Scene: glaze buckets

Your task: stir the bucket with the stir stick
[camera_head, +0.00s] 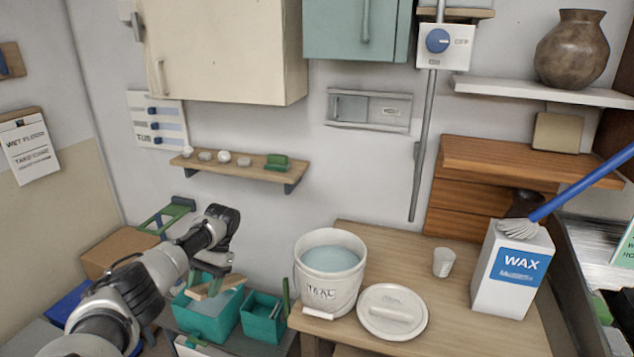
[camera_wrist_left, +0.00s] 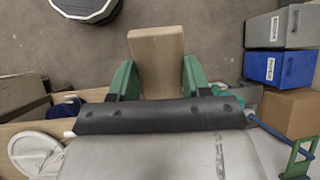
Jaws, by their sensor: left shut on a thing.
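The bucket (camera_head: 329,272) is white with dark lettering and stands upright on the wooden table, open at the top, with pale blue glaze inside. My left gripper (camera_head: 212,278) is left of the bucket, above the teal bins and apart from the bucket. It is shut on the stir stick (camera_head: 214,289), a flat light-wood piece. In the left wrist view the stick (camera_wrist_left: 156,52) sits between the green fingers of my left gripper (camera_wrist_left: 152,80), seen nearly end-on. My right gripper is not in view.
A round white lid (camera_head: 393,311) lies right of the bucket. A cup (camera_head: 443,262) and a WAX box (camera_head: 512,270) stand farther right, with a blue-handled brush (camera_head: 580,186) on the box. Teal bins (camera_head: 262,317) are left of the bucket. A shelf (camera_head: 240,170) juts out above.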

